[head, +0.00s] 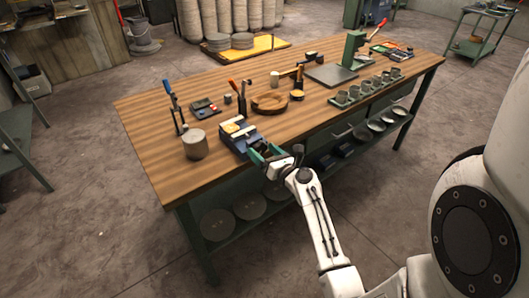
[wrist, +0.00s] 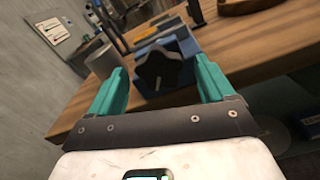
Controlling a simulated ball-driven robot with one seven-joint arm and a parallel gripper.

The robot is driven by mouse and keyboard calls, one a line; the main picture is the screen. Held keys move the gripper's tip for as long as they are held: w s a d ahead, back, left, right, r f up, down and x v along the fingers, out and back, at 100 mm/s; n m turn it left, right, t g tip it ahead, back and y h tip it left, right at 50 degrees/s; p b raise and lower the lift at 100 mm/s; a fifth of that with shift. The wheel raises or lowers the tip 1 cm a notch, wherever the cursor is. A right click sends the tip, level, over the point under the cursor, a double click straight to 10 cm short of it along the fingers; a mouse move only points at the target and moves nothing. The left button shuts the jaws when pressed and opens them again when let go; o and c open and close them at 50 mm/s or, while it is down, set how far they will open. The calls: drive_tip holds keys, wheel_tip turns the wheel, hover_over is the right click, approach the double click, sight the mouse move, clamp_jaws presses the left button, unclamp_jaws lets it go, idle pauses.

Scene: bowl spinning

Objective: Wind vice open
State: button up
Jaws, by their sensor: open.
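A blue vice (head: 239,134) stands at the near edge of the wooden bench, left of the middle. In the wrist view the vice (wrist: 183,43) faces me, with its dark, lobed star-shaped knob (wrist: 160,72) at the front. My gripper (head: 265,155) is at the bench's front edge, in front of the vice. In the wrist view my gripper (wrist: 160,80) has its two green fingers spread wide, one on each side of the knob. I cannot tell whether either finger touches it; gaps show on both sides. A pale piece (head: 236,126) sits on top of the vice.
A grey cylinder (head: 195,144) stands close left of the vice. A wooden bowl (head: 270,102) lies behind and right of it. Several grey cups (head: 367,87) line the bench's right front. The lower shelf (head: 245,228) holds discs and dishes. Floor left of the bench is clear.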

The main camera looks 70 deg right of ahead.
drive_tip(key=shift+c, duration=0.3)
drive_tip(key=c, duration=1)
